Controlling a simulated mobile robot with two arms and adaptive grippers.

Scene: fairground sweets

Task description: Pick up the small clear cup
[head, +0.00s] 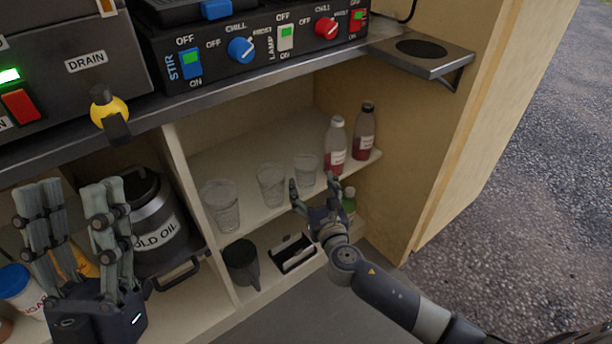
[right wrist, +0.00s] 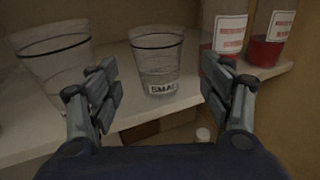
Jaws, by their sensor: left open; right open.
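The small clear cup (head: 306,166) stands upright on the upper shelf, the furthest right of three clear cups. In the right wrist view the small cup (right wrist: 157,65) shows a dark ring and a partly visible label reading "SMA". My right gripper (head: 312,183) is open in front of the shelf. Its fingers (right wrist: 162,74) appear either side of the cup in the wrist view, with the cup beyond them and no contact visible. My left gripper (head: 72,190) is open and empty at the lower left, in front of the oil container.
A middle clear cup (head: 270,187) and a bigger cup (head: 222,207) stand to the left. Two bottles with red liquid (head: 335,146) (head: 363,132) stand close right.

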